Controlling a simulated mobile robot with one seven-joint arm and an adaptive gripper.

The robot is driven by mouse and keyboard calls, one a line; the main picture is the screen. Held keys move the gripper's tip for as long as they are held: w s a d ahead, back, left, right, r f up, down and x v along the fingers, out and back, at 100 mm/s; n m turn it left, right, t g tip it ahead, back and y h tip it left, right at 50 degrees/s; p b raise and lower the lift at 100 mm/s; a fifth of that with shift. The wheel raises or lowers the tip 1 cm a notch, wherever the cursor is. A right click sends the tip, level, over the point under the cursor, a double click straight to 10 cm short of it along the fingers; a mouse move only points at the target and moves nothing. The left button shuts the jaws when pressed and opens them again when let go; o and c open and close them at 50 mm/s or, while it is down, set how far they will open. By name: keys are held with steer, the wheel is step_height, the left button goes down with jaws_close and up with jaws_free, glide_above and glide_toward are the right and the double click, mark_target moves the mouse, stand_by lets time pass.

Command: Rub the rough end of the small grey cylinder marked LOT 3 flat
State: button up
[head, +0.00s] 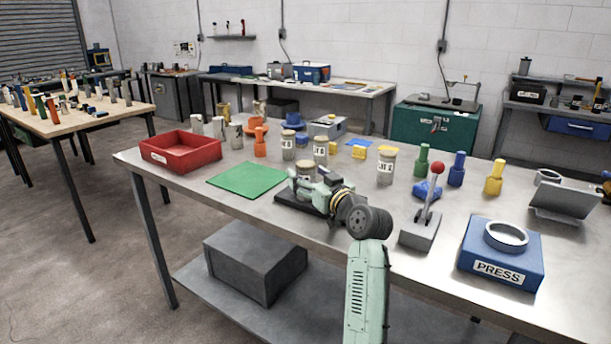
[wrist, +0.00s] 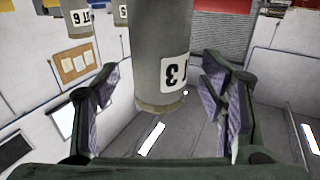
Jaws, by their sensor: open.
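The LOT 3 cylinder (wrist: 160,50), grey with a brownish end, shows large in the wrist view, its label upside down in the picture. My gripper (wrist: 163,100) is open, one finger on each side of it, with gaps visible between fingers and cylinder. In the head view my gripper (head: 308,187) is at the front of the steel table, around a grey cylinder with a brown top (head: 306,166) that it partly hides. The brown end's texture is too small to judge. A dark flat pad (head: 287,200) lies beside the gripper.
Other labelled grey cylinders (head: 386,167) (head: 320,150) (head: 288,146) stand close behind. A green mat (head: 247,179) and red tray (head: 180,152) lie left. A red-knobbed lever (head: 428,212) and blue PRESS block (head: 501,255) stand right. Coloured pegs (head: 457,170) stand farther back.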

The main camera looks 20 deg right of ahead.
steer(key=shift+w, duration=0.25)
steer(key=shift+c, duration=0.5)
jaws_close()
